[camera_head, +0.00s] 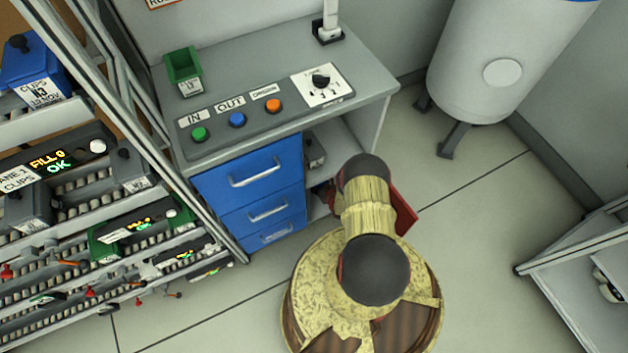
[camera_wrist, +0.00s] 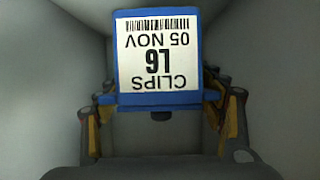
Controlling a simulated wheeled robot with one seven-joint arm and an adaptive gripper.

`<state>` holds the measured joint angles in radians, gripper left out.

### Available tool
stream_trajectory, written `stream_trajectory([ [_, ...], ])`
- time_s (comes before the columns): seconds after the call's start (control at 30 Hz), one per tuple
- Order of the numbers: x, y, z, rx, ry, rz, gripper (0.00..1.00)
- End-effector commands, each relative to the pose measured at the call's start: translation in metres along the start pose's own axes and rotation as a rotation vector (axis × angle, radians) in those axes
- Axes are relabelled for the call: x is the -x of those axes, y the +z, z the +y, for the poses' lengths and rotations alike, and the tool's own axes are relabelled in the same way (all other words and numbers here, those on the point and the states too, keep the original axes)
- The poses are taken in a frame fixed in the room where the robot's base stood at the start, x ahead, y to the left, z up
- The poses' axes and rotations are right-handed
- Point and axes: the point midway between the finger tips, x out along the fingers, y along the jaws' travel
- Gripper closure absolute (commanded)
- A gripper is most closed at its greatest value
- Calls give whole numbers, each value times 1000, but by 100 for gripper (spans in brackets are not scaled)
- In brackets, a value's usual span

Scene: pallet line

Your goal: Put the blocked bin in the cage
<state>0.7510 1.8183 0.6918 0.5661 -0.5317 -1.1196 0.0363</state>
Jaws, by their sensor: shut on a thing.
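A blue bin (camera_wrist: 205,18) fills the middle of the wrist view. Its white label reads "CLIPS L6 05 NOV", upside down in the picture. My gripper (camera_wrist: 157,92) has one finger on each side of it and is shut on it. In the head view my arm covers the middle, and neither my gripper nor this bin can be made out. I see nothing marked as blocked and cannot pick out a cage.
A grey bench (camera_head: 240,60) with buttons and blue drawers (camera_head: 255,185) stands behind my arm. A rack (camera_head: 95,215) holding several bins stands at left. A white tank (camera_head: 480,60) is at the back right, a grey-framed unit (camera_head: 575,255) at right. Floor between is clear.

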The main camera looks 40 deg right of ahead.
Motion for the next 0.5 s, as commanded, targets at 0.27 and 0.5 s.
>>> stream_trajectory([
  [0.27,-14,30,0,2,0,4,92],
  [0.5,-23,53,0,1,0,3,92],
])
